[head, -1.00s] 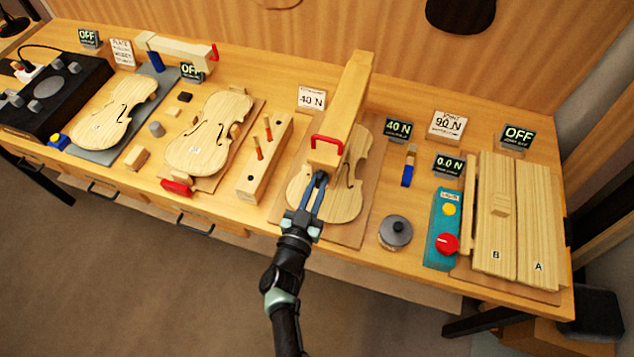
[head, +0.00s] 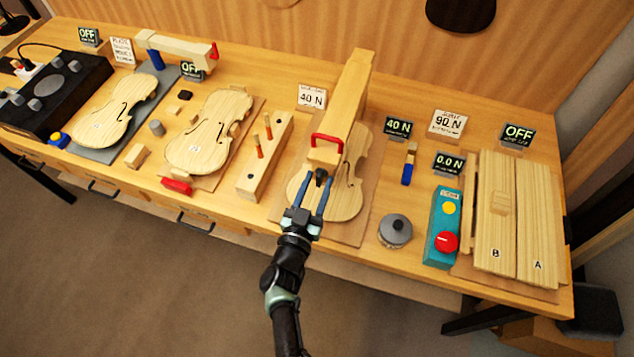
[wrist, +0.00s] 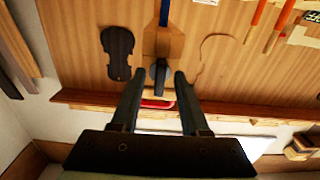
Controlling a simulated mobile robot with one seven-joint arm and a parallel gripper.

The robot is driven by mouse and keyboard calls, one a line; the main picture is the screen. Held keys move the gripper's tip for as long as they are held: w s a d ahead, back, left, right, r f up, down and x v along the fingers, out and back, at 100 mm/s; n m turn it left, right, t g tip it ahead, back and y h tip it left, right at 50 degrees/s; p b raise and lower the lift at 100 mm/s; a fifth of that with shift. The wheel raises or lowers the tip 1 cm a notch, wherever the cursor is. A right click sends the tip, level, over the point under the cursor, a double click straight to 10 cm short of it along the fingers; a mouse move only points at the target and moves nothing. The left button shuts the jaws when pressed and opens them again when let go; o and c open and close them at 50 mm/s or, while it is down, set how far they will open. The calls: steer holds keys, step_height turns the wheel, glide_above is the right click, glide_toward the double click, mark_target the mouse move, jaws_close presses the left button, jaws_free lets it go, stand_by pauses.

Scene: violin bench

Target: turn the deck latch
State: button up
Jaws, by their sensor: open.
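A wooden press arm (head: 345,95) reaches over a pale violin body (head: 347,195). A red handle (head: 327,139) is on its front end. Below the handle is a small dark knob (head: 321,177), which looks like the deck latch. My gripper (head: 313,190) is open in front of it, with the fingers on either side. In the wrist view, the dark knob (wrist: 158,72) shows between the fingertips of my gripper (wrist: 157,79), with a gap on each side. The red handle also shows there (wrist: 158,104). The fingers hold nothing.
A wooden block with chisels (head: 265,160) stands to the left. A grey round tin (head: 395,231) and a teal control box (head: 443,228) are on the right. Signs reading 40 N (head: 398,128) and 90 N (head: 449,123) stand behind.

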steer(key=v, duration=1.3)
